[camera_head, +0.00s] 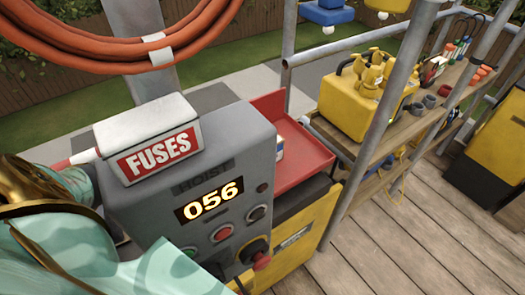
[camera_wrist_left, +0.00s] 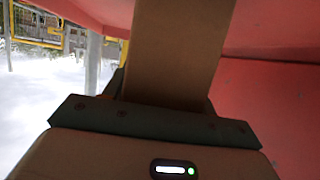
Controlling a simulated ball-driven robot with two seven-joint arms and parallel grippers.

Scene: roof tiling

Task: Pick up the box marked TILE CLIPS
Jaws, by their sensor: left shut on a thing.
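No lettering TILE CLIPS is readable in either view. In the left wrist view, my left gripper (camera_wrist_left: 158,118) shows as a dark bar across the middle. It is shut on a plain brown piece (camera_wrist_left: 182,50) that rises to the top edge; no label shows on it, so I cannot tell whether it is the box. Red surfaces (camera_wrist_left: 275,110) lie close above and to the right of it. In the head view my left arm comes in at lower left, and its gripper is hidden. My right gripper is not in view.
A white box marked FUSES (camera_head: 150,140) sits on the grey hoist panel (camera_head: 225,185), which reads 056. Behind it is a red tray (camera_head: 305,150) with a mostly hidden white item. A yellow case (camera_head: 365,95) stands on a wooden bench; metal poles rise nearby. Floor at lower right is clear.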

